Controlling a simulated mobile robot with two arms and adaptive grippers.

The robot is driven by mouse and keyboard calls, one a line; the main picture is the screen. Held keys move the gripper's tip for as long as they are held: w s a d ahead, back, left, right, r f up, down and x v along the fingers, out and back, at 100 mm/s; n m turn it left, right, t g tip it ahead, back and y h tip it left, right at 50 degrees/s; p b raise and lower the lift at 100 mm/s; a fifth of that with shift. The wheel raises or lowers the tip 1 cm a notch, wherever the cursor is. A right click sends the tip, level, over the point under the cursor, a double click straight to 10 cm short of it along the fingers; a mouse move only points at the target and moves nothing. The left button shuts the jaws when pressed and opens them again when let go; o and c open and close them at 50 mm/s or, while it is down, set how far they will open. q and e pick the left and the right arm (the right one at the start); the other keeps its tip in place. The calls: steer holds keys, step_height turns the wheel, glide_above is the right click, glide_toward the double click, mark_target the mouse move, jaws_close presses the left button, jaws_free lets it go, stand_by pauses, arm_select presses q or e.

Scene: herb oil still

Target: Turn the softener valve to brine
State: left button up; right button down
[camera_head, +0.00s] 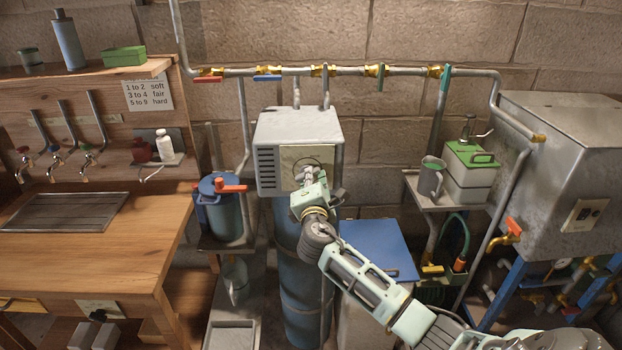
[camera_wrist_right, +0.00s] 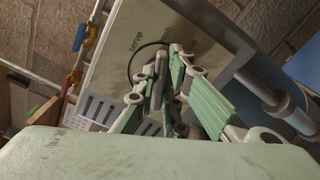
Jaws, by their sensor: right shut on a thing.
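The softener's grey valve head (camera_head: 270,130) sits on top of the tall blue tank (camera_head: 300,285) in the middle of the head view. Its pale dial plate (camera_head: 290,160) faces me. In the right wrist view the plate (camera_wrist_right: 185,22) carries the word "Serve" and other words partly covered by my fingers. My right gripper (camera_head: 308,174) is at the dial, shut on the valve knob (camera_wrist_right: 158,80), which is mostly hidden between the fingers. Which word the knob points to cannot be told. My left gripper is not in view.
A pipe with several coloured valve handles (camera_head: 322,71) runs along the wall above. A blue pot with an orange handle (camera_head: 222,205) stands left of the softener. A blue-lidded bin (camera_head: 375,247) is close to its right, below my right arm. A metal tank (camera_head: 570,140) stands at far right.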

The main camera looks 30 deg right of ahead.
steer(key=shift+f, duration=0.15)
steer(key=shift+f+m+b, duration=0.15)
steer(key=shift+m+b, duration=1.35)
steer(key=shift+m, duration=0.45)
steer(key=shift+f+m+b, duration=0.15)
steer(key=shift+m+b, duration=1.35)
steer(key=shift+m, duration=0.45)
steer(key=c, duration=1.8)
jaws_free()
steer(key=shift+r, duration=0.1)
